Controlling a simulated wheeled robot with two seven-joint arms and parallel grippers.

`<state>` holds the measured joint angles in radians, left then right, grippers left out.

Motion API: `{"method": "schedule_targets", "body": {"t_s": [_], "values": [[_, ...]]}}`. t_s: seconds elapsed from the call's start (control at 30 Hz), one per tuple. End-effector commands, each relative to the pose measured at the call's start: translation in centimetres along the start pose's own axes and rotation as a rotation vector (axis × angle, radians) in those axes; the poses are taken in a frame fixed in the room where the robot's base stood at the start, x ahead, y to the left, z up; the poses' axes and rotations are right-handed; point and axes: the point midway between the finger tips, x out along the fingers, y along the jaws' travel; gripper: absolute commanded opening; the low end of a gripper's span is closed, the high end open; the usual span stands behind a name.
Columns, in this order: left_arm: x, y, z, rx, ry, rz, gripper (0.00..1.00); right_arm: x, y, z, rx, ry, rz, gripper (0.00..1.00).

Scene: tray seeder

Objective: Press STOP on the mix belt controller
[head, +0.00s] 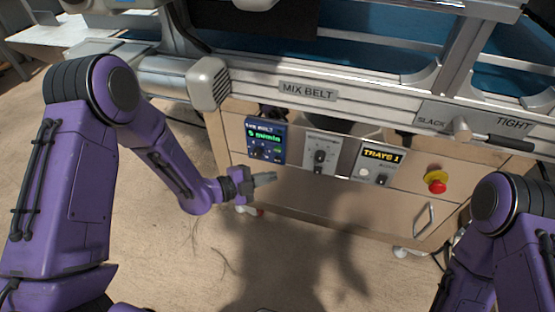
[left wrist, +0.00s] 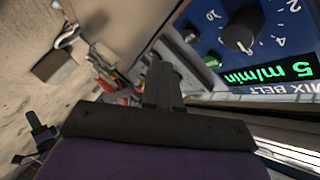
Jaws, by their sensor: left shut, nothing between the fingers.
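The mix belt controller (head: 265,140) is a blue panel on the front of the wooden cabinet, with a green display reading 5 m/min. In the left wrist view the controller (left wrist: 211,40) appears upside down at the upper right, with a dark dial knob (left wrist: 240,30) and a green button (left wrist: 211,61). I cannot make out which control is STOP. My left gripper (head: 265,178) is shut and empty, just below the controller and apart from it. Its closed fingers (left wrist: 162,80) point up in the wrist view. My right gripper is out of view; only the right arm shows.
Right of the controller sit a grey knob panel (head: 319,157), a TRAYS counter panel (head: 376,163) and a red emergency button (head: 437,186) on yellow. A metal handle (head: 424,218) is below. The conveyor frame (head: 310,92) overhangs the panels. The floor in front is clear.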

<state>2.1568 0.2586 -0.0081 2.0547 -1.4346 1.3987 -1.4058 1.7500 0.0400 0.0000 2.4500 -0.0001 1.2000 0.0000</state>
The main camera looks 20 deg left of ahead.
Motion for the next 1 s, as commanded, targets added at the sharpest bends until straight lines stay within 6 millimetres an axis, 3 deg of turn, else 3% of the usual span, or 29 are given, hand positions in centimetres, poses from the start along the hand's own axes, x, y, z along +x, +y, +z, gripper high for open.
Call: {"method": "schedule_targets", "body": {"t_s": [0.3, 1.0], "values": [[-1.6, 1.1, -1.2, 0.001, -0.001, 0.0, 0.0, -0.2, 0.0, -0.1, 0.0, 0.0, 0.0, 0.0], [-1.6, 1.2, -1.2, 0.001, 0.0, 0.0, 0.0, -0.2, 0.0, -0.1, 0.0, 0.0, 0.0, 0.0]]}}
